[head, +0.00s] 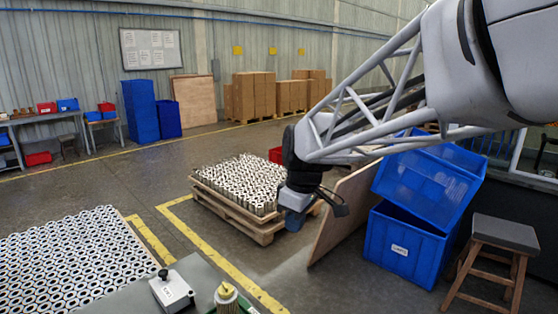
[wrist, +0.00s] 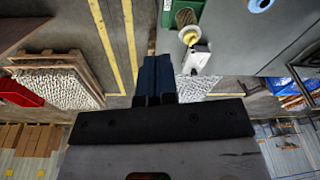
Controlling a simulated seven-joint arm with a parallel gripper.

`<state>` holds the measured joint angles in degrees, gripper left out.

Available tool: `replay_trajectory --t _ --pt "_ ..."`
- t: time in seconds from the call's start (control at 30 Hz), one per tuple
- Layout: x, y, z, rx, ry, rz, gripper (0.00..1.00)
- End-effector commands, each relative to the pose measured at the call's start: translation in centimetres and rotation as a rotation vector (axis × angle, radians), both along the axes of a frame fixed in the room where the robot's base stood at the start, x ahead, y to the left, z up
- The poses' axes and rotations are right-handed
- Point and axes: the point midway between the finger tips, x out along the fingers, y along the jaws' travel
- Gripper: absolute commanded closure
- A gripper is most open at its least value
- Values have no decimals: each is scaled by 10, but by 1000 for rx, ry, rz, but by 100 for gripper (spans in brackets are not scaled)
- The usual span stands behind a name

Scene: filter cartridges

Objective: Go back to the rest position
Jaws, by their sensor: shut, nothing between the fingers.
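My gripper (head: 294,220) hangs from the arm in the middle of the head view, in front of the pallet of cartridges and apart from it. In the wrist view its two dark fingers (wrist: 156,68) are together with nothing between them. In the wrist view the cylindrical piece (wrist: 189,36) and the white box (wrist: 196,60) lie beyond the fingertips, to the right.
A wooden pallet (head: 252,232) packed with metal cartridges stands behind the gripper. More cartridges (head: 75,262) fill the lower left. Blue crates (head: 405,245), a leaning board (head: 345,212) and a stool (head: 505,233) stand at right. Open floor (head: 130,180) lies at left.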

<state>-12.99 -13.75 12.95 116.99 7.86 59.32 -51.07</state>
Motion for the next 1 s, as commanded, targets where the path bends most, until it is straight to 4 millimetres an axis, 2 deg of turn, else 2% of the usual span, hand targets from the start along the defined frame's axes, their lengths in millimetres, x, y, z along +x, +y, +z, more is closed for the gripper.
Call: replay_trajectory --t 0.03,0.2,0.5,0.8,1.0 --pt "-13 -12 2 -3 -5 -51 100" --pt "-54 -45 3 -8 -17 -237 100" --pt "-129 -96 -6 -7 -42 -565 100" --pt "-203 -133 -26 9 -75 -883 100" --pt "-235 -146 -39 18 -91 -1025 100"
